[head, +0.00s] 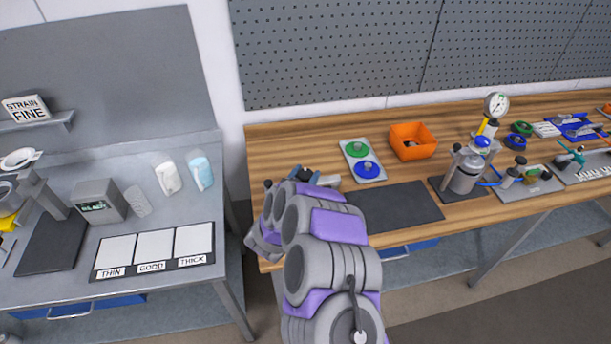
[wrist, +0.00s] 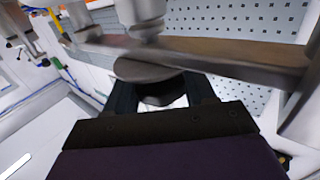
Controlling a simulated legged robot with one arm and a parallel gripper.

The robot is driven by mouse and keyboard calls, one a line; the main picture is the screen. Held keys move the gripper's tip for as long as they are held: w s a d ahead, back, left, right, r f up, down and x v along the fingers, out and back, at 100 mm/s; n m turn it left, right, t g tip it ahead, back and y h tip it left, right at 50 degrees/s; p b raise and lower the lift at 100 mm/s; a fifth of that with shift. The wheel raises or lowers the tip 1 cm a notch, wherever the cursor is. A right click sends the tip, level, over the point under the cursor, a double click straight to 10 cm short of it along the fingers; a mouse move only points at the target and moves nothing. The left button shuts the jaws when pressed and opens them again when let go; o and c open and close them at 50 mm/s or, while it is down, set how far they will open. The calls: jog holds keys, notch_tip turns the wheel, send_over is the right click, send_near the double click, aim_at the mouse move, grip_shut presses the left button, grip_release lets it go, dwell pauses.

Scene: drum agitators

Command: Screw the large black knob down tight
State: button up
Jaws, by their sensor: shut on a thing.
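The large black knob (wrist: 160,90) shows in the wrist view as a dark rounded shape under a grey metal disc (wrist: 148,68). My gripper (wrist: 160,100) is shut on it, with one dark finger on each side. The knob's lower part is partly hidden by the gripper.
A grey metal bar (wrist: 235,66) crosses close above my gripper. On the bench are a tray (head: 378,177) with green and blue discs, an orange bin (head: 425,150) and a dark mat (head: 410,210). A grey table (head: 75,235) stands at left, across a narrow gap.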

jog(key=shift+a+r, duration=0.15)
jog(key=o, duration=0.8)
jog(key=shift+o, duration=0.9)
jog(key=shift+a, duration=0.15)
jog(key=shift+s, duration=0.1)
jog(key=shift+s, duration=0.35)
jog(key=v, duration=1.6)
jog(key=shift+a, duration=0.3)
jog(key=shift+s, duration=0.15)
